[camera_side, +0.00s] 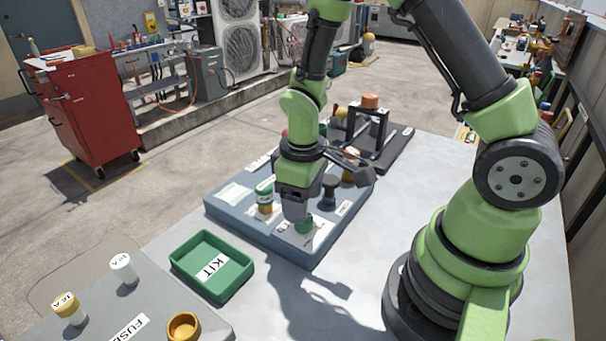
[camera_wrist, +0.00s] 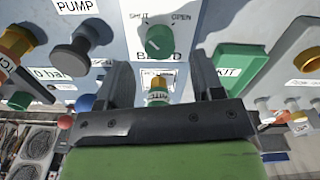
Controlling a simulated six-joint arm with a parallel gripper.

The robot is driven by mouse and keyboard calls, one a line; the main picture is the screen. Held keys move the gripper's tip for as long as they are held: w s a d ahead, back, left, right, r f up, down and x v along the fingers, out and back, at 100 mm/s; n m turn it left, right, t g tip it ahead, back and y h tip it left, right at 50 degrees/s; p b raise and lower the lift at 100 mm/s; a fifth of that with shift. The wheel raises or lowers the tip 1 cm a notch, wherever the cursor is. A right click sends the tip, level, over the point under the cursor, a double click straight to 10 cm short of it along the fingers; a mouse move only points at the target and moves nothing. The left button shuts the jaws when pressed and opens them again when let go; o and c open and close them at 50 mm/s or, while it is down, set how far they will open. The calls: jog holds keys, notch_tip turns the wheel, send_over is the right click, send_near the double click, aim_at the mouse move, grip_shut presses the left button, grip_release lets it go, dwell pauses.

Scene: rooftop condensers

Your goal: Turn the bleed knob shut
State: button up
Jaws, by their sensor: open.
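The bleed knob is a round green knob (camera_wrist: 160,40) on the blue-grey panel, with SHUT printed at its upper left and OPEN at its upper right in the wrist view. A short white mark shows on its face, left of centre; which label it points at I cannot tell. In the side view the knob (camera_side: 304,226) sits near the front corner of the panel (camera_side: 250,232), just below my gripper (camera_side: 296,212). My gripper's dark fingers (camera_wrist: 164,82) are apart and empty, with the knob beyond their tips. Whether they touch it I cannot tell.
A green-and-white capped piece (camera_side: 265,192) and a dark PUMP knob (camera_wrist: 88,38) stand close by on the panel. A black stand with an orange top (camera_side: 370,102) is behind. The green KIT tray (camera_side: 183,266) lies at the front left. Bare table lies right of the panel.

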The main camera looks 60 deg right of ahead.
notch_tip(320, 180, up, 6)
dwell(0.4)
jog(key=shift+r, duration=0.1)
jog(key=s+a+r+m+t+y, duration=0.1)
jog(key=s+r+m+t, duration=0.2)
jog(key=s+r, duration=0.2)
jog(key=s+a+r+m+t+y, duration=0.1)
jog(key=s+r+m+t, duration=0.2)
jog(key=s+r, duration=0.3)
notch_tip(320, 180, up, 5)
jog(key=shift+r+t, duration=0.1)
jog(key=shift+t, duration=0.5)
jog(key=shift+a, duration=0.1)
dwell(0.7)
